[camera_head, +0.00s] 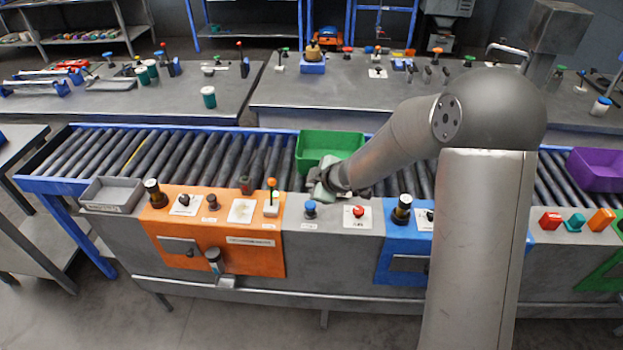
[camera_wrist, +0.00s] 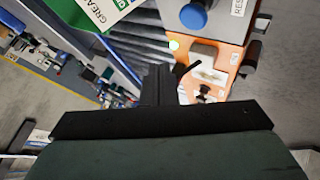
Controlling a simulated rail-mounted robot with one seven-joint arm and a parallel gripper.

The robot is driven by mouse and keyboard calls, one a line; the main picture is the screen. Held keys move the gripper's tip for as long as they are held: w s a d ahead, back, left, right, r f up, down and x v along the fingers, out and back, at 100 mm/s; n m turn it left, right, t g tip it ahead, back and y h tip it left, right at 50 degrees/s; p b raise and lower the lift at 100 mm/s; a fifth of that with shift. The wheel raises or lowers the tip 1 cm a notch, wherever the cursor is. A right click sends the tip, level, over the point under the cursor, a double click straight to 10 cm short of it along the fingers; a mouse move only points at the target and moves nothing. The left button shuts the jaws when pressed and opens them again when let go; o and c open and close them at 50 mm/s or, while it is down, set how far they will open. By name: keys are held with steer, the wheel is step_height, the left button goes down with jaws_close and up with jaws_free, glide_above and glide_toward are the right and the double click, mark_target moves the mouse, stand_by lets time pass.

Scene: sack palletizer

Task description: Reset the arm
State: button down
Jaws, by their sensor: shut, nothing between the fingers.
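My arm reaches across the right half of the head view toward the control panel in front of the roller conveyor. My gripper (camera_head: 330,184) is at the near side of the green bin (camera_head: 327,148), low over the panel's back edge. In the wrist view my gripper (camera_wrist: 165,82) shows as a dark bar with narrow fingers closed together and nothing between them. The green bin also shows in the wrist view (camera_wrist: 88,10), apart from the fingers.
The roller conveyor (camera_head: 215,160) runs behind panels with a blue knob (camera_head: 310,208), red button (camera_head: 358,211) and orange-topped lever (camera_head: 271,195). A grey tray (camera_head: 112,194) is at left, a purple bin (camera_head: 598,168) at right. Cluttered benches stand behind.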

steer(key=s+d+r+m+g+h, duration=0.1)
steer(key=s+d+r+m+h, duration=0.35)
steer(key=s+d, duration=0.3)
steer(key=s+d+r+m+g+h, duration=0.1)
steer(key=s+d+r+m+h, duration=0.25)
steer(key=s+d+m, duration=0.45)
steer(key=s+r+m+g+y, duration=0.1)
steer(key=s+m+g, duration=0.3)
steer(key=s, duration=1.4)
steer(key=shift+d+r+g+y, duration=0.3)
steer(key=shift+d+y, duration=0.1)
steer(key=shift+y, duration=0.2)
